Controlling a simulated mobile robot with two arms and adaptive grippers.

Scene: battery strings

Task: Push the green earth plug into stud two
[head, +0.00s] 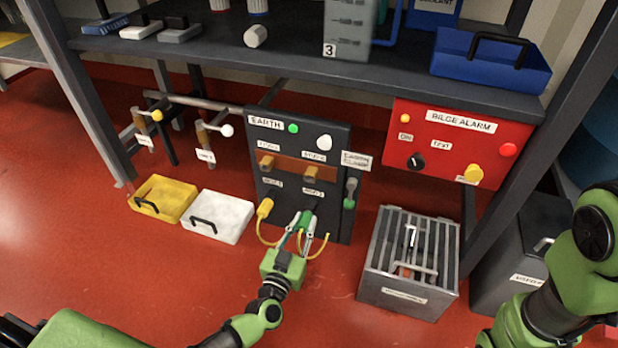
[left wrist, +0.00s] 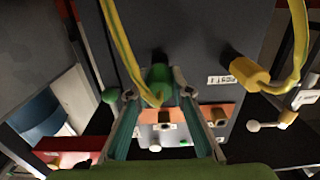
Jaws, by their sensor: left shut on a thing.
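The green earth plug (head: 305,219) with its yellow cable is between the fingers of my left gripper (head: 303,232), which is shut on it. It is at the lower right position of the dark earth panel (head: 335,222), just under a small label that is too blurred to read surely. In the left wrist view, the green plug (left wrist: 160,76) is between the two fingers, close against the panel face (left wrist: 195,50). A yellow plug (head: 264,208) is on the lower left position. My right gripper is out of view.
A green-ended clamp (head: 350,192) hangs at the panel's right side. The red bilge alarm box (head: 455,140) and a grey slatted crate (head: 376,285) are to the right. A yellow tray (head: 165,188) and a white tray (head: 232,208) are on the floor to the left.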

